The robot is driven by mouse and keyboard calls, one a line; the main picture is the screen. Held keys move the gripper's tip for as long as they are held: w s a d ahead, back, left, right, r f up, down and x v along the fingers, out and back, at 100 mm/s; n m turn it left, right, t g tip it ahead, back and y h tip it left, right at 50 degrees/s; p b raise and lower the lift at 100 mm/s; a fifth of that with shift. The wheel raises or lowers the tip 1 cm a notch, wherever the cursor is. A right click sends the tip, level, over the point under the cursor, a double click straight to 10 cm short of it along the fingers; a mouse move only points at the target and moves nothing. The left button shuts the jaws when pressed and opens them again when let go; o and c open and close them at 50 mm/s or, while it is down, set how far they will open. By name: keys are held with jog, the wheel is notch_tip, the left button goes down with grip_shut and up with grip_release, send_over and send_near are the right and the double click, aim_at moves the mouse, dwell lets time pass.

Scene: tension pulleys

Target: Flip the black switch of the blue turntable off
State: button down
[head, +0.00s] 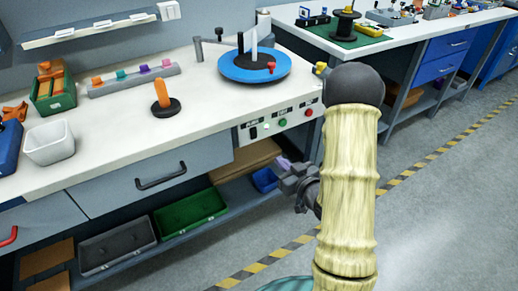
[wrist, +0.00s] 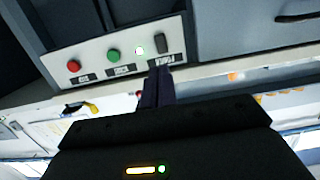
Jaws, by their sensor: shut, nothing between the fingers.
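The blue turntable (head: 237,72) is a round disc on the white bench top in the head view. On the bench front below it is a light control panel (head: 295,119). The black switch (head: 253,133) is at the panel's left end, and it also shows in the wrist view (wrist: 161,43), beside a lit white lamp (wrist: 139,50). My gripper (head: 283,162) is in front of and below the panel. In the wrist view its shut, empty fingers (wrist: 158,84) point at the switch, with their tips close to it. I cannot tell whether they touch.
The panel also bears a green button (head: 282,122) and a red button (head: 308,112). A drawer with a black handle (head: 161,177) is left of it. A lower shelf holds a green tray (head: 190,212) and a blue bin (head: 265,180). Open floor lies right.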

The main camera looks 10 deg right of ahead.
aim_at(254, 137)
jog(key=shift+r, duration=0.1)
jog(key=b+x, duration=0.2)
jog(key=x, duration=1.2)
jog(key=shift+a, duration=0.15)
